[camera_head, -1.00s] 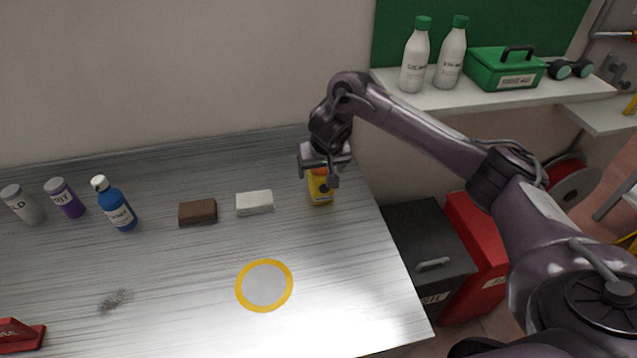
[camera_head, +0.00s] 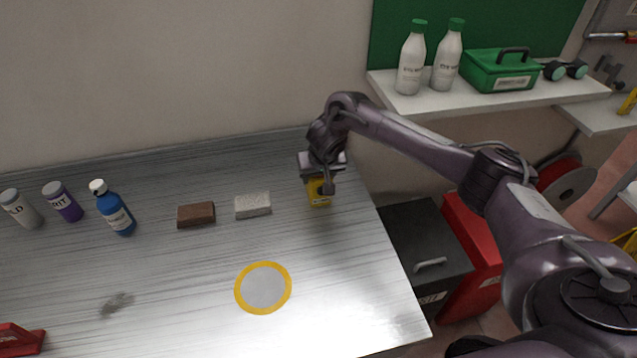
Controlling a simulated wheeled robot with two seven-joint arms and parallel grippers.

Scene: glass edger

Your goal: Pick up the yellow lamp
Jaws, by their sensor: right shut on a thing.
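The yellow lamp (camera_head: 319,197) stands near the back right corner of the metal table. Its upper part is hidden by my right gripper (camera_head: 325,184), which comes down on it from above and is shut on it. The lamp looks upright, and I cannot tell whether its base still touches the table. My left gripper is out of view.
On the metal table (camera_head: 200,270) are a brown block (camera_head: 196,214), a white block (camera_head: 253,205), a blue bottle (camera_head: 113,210) and a yellow-rimmed disc (camera_head: 263,288). A shelf (camera_head: 480,105) with white bottles and a green box (camera_head: 502,69) is at upper right.

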